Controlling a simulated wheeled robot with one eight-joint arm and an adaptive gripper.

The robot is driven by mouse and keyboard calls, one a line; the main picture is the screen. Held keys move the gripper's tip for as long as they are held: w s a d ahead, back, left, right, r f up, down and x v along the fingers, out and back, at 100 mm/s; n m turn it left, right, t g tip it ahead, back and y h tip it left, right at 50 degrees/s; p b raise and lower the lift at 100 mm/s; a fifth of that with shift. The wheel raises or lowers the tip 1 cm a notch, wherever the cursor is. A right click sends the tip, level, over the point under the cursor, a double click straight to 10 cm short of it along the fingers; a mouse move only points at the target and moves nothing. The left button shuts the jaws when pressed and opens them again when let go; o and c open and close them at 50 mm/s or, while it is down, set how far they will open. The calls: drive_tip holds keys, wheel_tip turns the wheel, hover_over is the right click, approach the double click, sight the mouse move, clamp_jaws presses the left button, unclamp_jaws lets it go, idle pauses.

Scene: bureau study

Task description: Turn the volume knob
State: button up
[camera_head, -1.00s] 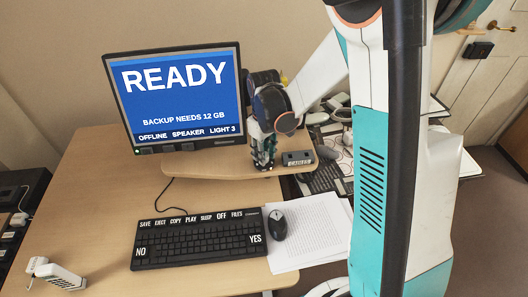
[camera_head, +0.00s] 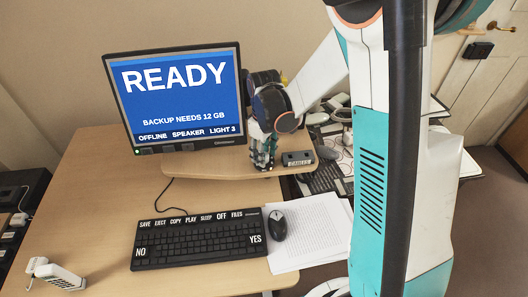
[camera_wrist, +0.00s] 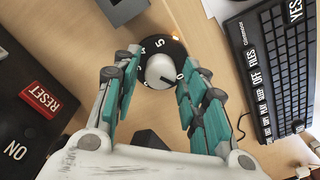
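The volume knob (camera_wrist: 161,72) is a light grey round cap with a dark pointer mark. In the head view my gripper (camera_head: 263,152) points down at the raised shelf (camera_head: 215,164) right of the monitor, and the knob is hidden behind the fingers there.
The monitor (camera_head: 178,95) shows READY. A grey box (camera_head: 298,158) stands close right of my gripper. The keyboard (camera_head: 200,238), mouse (camera_head: 277,226) and papers (camera_head: 312,225) lie in front. In the wrist view, a red RESET button (camera_wrist: 42,100) is on a dark panel at left.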

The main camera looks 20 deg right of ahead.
idle(0.3)
wheel_tip(320, 180, up, 12)
idle(0.5)
drive_tip(key=shift+s, duration=0.1)
idle(0.3)
drive_tip(key=s+r+m+t, duration=0.3)
drive_tip(key=s, duration=0.6)
drive_tip(key=s+r+m+t, duration=0.4)
drive_tip(key=s, duration=0.5)
drive_tip(key=shift+s+r, duration=0.2)
drive_tip(key=shift+r, duration=0.1)
